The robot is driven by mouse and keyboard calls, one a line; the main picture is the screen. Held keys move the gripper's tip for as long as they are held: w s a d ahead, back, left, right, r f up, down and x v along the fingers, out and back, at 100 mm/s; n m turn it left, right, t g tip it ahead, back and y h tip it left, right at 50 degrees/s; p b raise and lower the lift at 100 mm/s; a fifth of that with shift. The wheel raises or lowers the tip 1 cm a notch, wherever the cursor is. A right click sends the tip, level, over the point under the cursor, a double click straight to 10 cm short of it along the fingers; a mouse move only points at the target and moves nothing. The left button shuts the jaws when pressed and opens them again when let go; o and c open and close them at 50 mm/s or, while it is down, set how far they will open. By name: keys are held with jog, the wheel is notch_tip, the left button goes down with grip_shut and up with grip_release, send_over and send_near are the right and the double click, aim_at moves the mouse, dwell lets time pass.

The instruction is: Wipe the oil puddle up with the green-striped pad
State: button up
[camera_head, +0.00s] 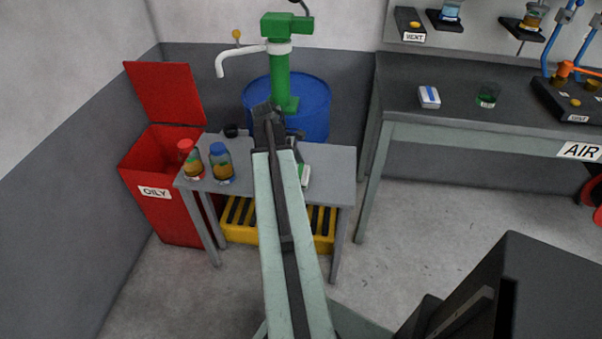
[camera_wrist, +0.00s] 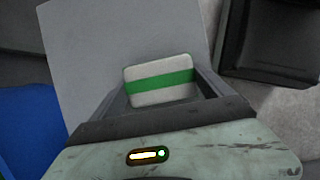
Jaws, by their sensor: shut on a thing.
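The green-striped pad (camera_wrist: 160,82) is white with a green band and sits between the fingers of my gripper (camera_wrist: 162,88) in the wrist view. In the head view a small part of the pad (camera_head: 305,174) shows beside the end of my arm, over the right part of the small grey table (camera_head: 335,165). My gripper is shut on the pad. I cannot tell whether the pad touches the tabletop. I cannot make out the oil puddle in either view; my arm hides part of the table.
Two bottles, one red-capped (camera_head: 190,162) and one blue-capped (camera_head: 221,165), stand on the table's left. The open red OILY bin (camera_head: 165,205) is left of it. A blue drum (camera_head: 315,100) with a green pump stands behind. A blue-striped pad (camera_head: 429,97) lies on the right bench.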

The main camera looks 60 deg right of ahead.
aim_at(343, 185)
jog(key=shift+s+d, duration=0.35)
jog(key=shift+s, duration=0.5)
jog(key=shift+s+d, duration=0.3)
jog(key=shift+s, duration=0.5)
jog(key=shift+s+d+f, duration=0.1)
jog(key=shift+s+d, duration=0.15)
jog(key=shift+s, duration=0.5)
jog(key=shift+s+d, duration=0.25)
jog(key=shift+s, duration=0.5)
jog(key=shift+s+d, duration=0.45)
jog(key=shift+s, duration=0.65)
jog(key=shift+s+d, duration=0.45)
jog(key=shift+s, duration=0.7)
jog(key=shift+s+d, duration=0.45)
jog(key=shift+s, duration=0.65)
notch_tip(343, 185, up, 6)
jog(key=p, duration=0.6)
